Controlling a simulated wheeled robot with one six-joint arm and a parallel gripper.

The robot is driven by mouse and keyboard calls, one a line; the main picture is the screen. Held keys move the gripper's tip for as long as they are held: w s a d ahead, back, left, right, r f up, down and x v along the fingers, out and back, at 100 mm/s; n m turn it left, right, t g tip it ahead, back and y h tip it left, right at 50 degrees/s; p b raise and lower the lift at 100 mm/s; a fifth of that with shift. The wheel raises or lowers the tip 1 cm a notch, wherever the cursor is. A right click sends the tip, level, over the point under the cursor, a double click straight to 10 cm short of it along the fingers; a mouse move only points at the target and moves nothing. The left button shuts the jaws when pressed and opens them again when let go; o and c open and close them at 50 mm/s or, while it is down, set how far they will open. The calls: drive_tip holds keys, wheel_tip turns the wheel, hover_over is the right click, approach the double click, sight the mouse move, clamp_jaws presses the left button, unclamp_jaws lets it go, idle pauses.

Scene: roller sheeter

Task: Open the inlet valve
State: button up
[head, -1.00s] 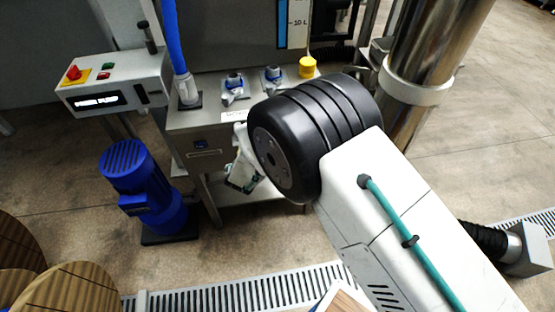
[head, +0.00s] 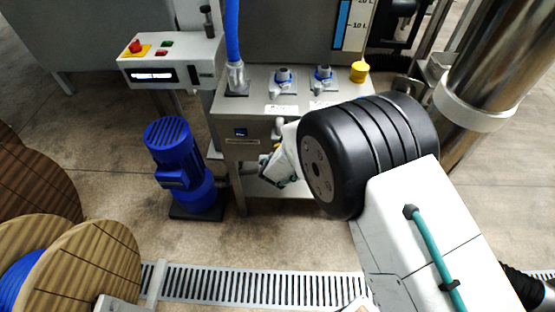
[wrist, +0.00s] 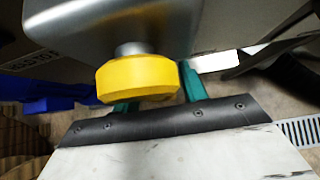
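In the wrist view a yellow knob (wrist: 138,78) on a short metal stem is close to my gripper (wrist: 157,95). Its teal fingers are apart; the knob partly covers the left one. I see nothing gripped.
A control box (head: 172,62) with a red knob is at the upper left. A blue pump motor (head: 175,152) stands on the floor left of the cabinet. A yellow cap (head: 359,72) sits right of the valves. Wooden reels (head: 105,258) and a floor grate (head: 255,285) are nearer.

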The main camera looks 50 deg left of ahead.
drive_tip(key=v, duration=0.8)
drive_tip(key=shift+f, duration=0.1)
idle(0.5)
